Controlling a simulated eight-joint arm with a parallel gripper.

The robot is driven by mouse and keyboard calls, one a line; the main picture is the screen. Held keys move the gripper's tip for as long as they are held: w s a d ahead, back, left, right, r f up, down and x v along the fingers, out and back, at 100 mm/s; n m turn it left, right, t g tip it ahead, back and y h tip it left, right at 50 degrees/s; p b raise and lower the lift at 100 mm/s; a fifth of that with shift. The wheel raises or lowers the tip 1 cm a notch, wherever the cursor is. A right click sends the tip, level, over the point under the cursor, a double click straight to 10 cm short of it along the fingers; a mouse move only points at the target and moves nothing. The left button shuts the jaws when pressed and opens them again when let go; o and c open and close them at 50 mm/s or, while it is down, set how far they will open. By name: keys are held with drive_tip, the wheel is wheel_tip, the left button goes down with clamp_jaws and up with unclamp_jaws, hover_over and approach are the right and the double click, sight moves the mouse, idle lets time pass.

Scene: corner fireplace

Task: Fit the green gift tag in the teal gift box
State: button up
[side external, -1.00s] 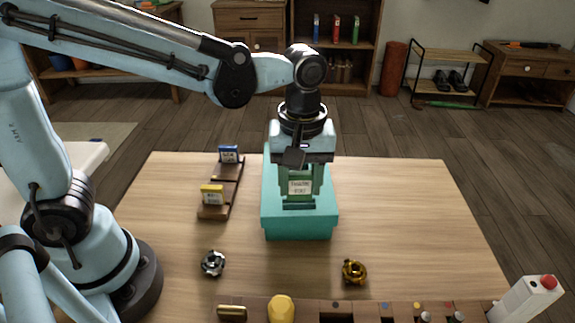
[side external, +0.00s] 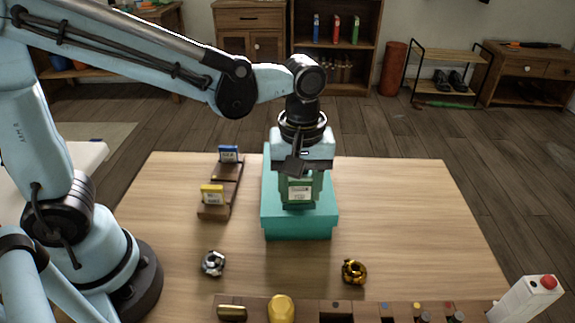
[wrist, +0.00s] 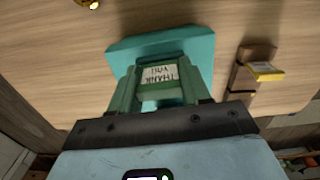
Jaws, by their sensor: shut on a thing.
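The green gift tag (side external: 300,194) has a pale label, which reads "THANK YOU" upside down in the wrist view (wrist: 160,75). My gripper (side external: 300,185) is shut on the tag and points down, with its fingers on both sides of it. The teal gift box (side external: 298,228) stands on the table under the gripper; it also shows in the wrist view (wrist: 198,48). The tag is upright over the box's top, near its front end. Its lower edge is at or just inside the box top; I cannot tell how deep. My gripper hides the box's middle.
A brown rack (side external: 222,186) left of the box holds a blue tag (side external: 229,154) and a yellow tag (side external: 212,194). A silver bow (side external: 213,263) and a gold bow (side external: 354,271) lie in front. A wooden organiser (side external: 335,308) lines the front edge. The table's right side is clear.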

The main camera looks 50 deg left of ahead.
drive_tip(key=shift+f, duration=0.25)
drive_tip(key=o, duration=1)
wheel_tip(320, 180, up, 12)
drive_tip(key=shift+f, duration=0.1)
drive_tip(key=shift+a, duration=0.2)
drive_tip(key=s+a+f+m+t, duration=0.3)
drive_tip(key=a+f+m+t, duration=0.4)
drive_tip(key=a+m, duration=0.2)
drive_tip(key=a, duration=0.2)
drive_tip(key=shift+a+f+m, duration=0.2)
drive_tip(key=shift+a+m, duration=0.1)
drive_tip(key=shift+m, duration=0.1)
